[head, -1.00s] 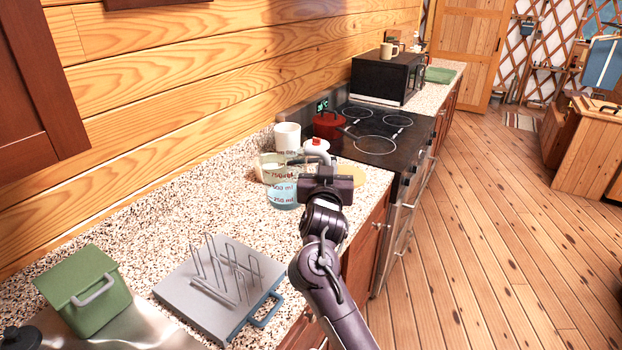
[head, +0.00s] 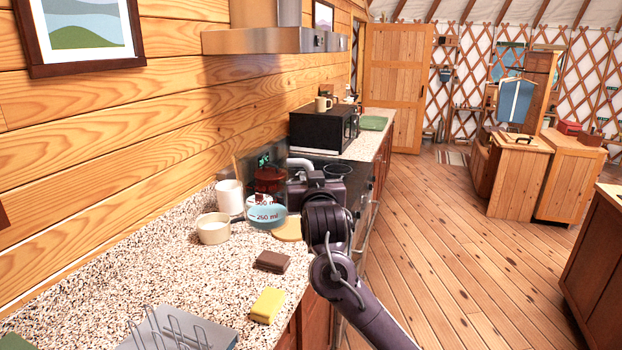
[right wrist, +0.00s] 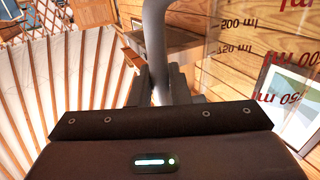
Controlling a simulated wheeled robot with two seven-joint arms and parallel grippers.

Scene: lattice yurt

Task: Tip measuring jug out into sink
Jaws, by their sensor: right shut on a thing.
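The right wrist view shows the handle (right wrist: 156,45) between the fingers of my right gripper (right wrist: 160,88), with the clear jug wall (right wrist: 240,60) to the right. I cannot tell its height above the counter. The sink and my left gripper are not in view.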

